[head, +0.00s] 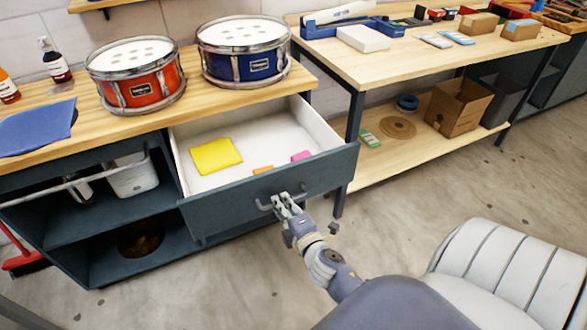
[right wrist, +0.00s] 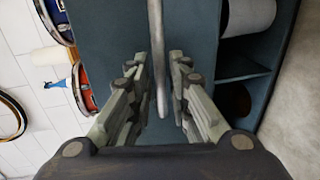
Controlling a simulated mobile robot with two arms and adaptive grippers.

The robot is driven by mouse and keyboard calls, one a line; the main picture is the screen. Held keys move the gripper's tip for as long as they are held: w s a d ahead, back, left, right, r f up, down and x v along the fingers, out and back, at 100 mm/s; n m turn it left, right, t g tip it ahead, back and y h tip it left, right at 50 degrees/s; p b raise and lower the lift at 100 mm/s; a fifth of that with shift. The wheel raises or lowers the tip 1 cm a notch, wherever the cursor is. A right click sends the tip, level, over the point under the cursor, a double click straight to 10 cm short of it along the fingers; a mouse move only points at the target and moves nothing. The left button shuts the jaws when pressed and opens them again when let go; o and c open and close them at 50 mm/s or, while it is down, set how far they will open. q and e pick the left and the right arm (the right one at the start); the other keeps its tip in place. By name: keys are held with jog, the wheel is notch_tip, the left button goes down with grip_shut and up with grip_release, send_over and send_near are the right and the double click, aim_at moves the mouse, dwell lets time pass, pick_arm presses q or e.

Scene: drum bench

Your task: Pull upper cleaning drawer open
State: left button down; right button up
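The upper drawer (head: 225,214) has a dark blue-grey front and stands pulled out from the bench. A yellow cloth (head: 215,155), an orange item (head: 262,170) and a pink item (head: 301,156) lie inside it. My right gripper (head: 287,199) is at the drawer's bar handle (head: 265,206). In the right wrist view the handle (right wrist: 161,60) runs between the two fingers of the right gripper (right wrist: 160,85). The fingers look apart, with a gap on each side of the bar. My left gripper is not in view.
A red drum (head: 140,92) and a blue drum (head: 222,66) stand on the bench top above the drawer. Open shelves (head: 105,225) lie left of it. A second bench (head: 400,70) stands to the right. The floor (head: 430,215) in front is clear.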

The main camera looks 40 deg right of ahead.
jog(key=v, duration=1)
jog(key=shift+f, duration=0.1)
jog(key=s+a+f+m+g+y, duration=0.1)
jog(key=s+a+f+m+g, duration=0.15)
jog(key=f, duration=0.75)
jog(key=s+a+f+m+g+y, duration=0.1)
jog(key=s+a+f+m+g, duration=0.2)
jog(key=f, duration=0.7)
jog(key=s+a+f+m+g+y, duration=0.15)
jog(key=s+f, duration=0.25)
jog(key=f, duration=0.6)
jog(key=s+f+m+g, duration=0.3)
jog(key=s+f, duration=0.4)
jog(key=s, duration=0.4)
jog(key=s+a+f+m+g+p, duration=0.1)
jog(key=s+f+m+g, duration=0.1)
jog(key=s+f+g, duration=0.2)
jog(key=s+f, duration=0.3)
jog(key=s, duration=0.5)
jog(key=shift+f+m, duration=0.35)
jog(key=shift+m, duration=0.05)
